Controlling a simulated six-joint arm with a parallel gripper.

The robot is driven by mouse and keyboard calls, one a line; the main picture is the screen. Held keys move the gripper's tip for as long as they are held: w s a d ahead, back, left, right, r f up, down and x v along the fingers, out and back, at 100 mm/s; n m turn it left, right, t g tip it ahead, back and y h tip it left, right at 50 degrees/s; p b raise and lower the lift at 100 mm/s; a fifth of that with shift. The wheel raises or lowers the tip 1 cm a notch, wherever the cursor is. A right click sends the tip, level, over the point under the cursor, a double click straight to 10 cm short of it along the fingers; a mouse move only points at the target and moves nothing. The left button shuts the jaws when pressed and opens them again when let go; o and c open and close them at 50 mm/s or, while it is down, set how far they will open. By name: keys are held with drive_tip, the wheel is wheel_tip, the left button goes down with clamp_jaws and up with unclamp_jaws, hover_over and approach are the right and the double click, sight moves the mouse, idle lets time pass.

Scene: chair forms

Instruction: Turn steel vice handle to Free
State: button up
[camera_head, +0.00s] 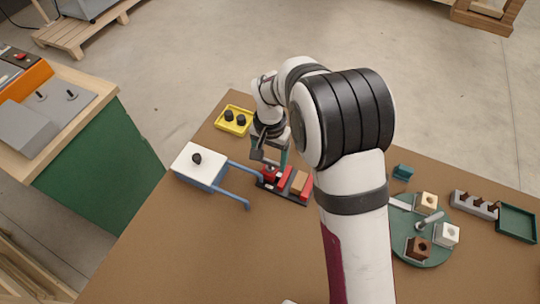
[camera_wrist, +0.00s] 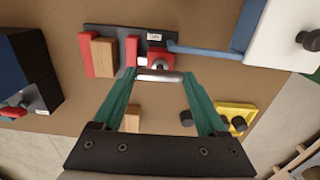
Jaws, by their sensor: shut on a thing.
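The vice (camera_head: 284,182) has red jaws on a dark base with a wooden block between them. In the wrist view its red screw block (camera_wrist: 158,57) is at the upper middle, beside a small white label (camera_wrist: 154,36) whose text is too small to read surely. The steel vice handle (camera_wrist: 160,75) is a short bright bar lying crosswise in front of that block. My gripper (camera_wrist: 158,80) has green fingers, and their tips are at the two ends of the bar, shut on it. In the head view my gripper (camera_head: 270,158) is over the vice's left end and partly hides it.
A white-topped box (camera_head: 200,165) with blue rails stands left of the vice, one rail running close to it. A yellow tray (camera_head: 233,120) with dark knobs is behind. A green round plate (camera_head: 425,250) with blocks is at right. The brown table (camera_head: 200,260) is clear in front.

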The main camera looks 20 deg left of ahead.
sight(270, 161)
drive_tip(key=o, duration=1.3)
drive_tip(key=shift+r, duration=0.15)
wheel_tip(270, 161, up, 16)
drive_tip(key=shift+f, duration=0.2)
drive_tip(key=s+d+r+m, duration=0.2)
drive_tip(key=s+d+r, duration=0.1)
drive_tip(key=d, duration=0.8)
drive_tip(key=s+d+f+m+y, duration=0.1)
drive_tip(key=s+d+f+m, duration=0.1)
drive_tip(key=s+d, duration=0.4)
drive_tip(key=s+d+f+m, duration=0.1)
drive_tip(key=s+d, duration=0.6)
drive_tip(key=s, duration=0.5)
drive_tip(key=shift+f+m+y, duration=0.4)
